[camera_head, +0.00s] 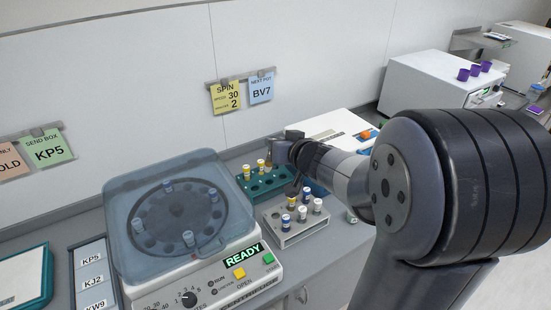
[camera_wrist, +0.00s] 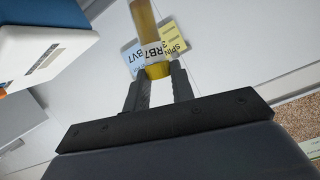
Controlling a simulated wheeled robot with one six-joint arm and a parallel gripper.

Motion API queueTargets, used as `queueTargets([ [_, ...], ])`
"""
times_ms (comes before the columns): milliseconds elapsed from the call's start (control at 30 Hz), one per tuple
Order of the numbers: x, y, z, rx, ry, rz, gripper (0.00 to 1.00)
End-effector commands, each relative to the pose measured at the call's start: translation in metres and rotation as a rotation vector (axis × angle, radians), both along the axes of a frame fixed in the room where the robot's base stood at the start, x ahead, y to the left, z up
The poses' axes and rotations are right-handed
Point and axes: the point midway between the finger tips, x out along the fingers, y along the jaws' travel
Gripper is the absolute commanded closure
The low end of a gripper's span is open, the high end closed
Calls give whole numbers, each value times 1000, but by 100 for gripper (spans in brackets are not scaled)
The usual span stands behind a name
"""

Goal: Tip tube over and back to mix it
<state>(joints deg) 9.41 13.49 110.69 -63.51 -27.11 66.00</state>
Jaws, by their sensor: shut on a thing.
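My gripper (camera_wrist: 158,78) is shut on a yellow-capped tube (camera_wrist: 144,22). In the wrist view, the yellow cap sits between the fingertips, and the amber body runs up and out of the picture. A white label on it seems to read RB7. In the head view, my gripper (camera_head: 277,150) is above the teal rack (camera_head: 268,184), turned towards the wall. The held tube is small and hard to make out there, so I cannot tell its tilt exactly. Two yellow-capped tubes (camera_head: 247,171) show at the teal rack.
A grey rack (camera_head: 287,238) with several capped tubes stands in front of the teal rack. The centrifuge (camera_head: 180,268) is at the left, lid down, display reading READY. Wall notes read SPIN (camera_head: 226,96) and BV7 (camera_head: 261,88). A white box (camera_head: 325,128) stands behind the arm.

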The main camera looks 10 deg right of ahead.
Motion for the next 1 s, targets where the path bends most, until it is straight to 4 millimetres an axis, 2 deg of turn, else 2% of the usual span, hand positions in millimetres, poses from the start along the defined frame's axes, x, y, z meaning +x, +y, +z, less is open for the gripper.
queueTargets([
  [100, 0, 1, 1, -146, -3, 2, 100],
  [200, 0, 1, 0, -221, -4, 1, 100],
  [567, 0, 0, 0, -223, -2, 0, 100],
  [667, 0, -2, 0, -126, 2, -3, 100],
  [1000, 0, -2, -2, 389, 6, -3, 100],
])
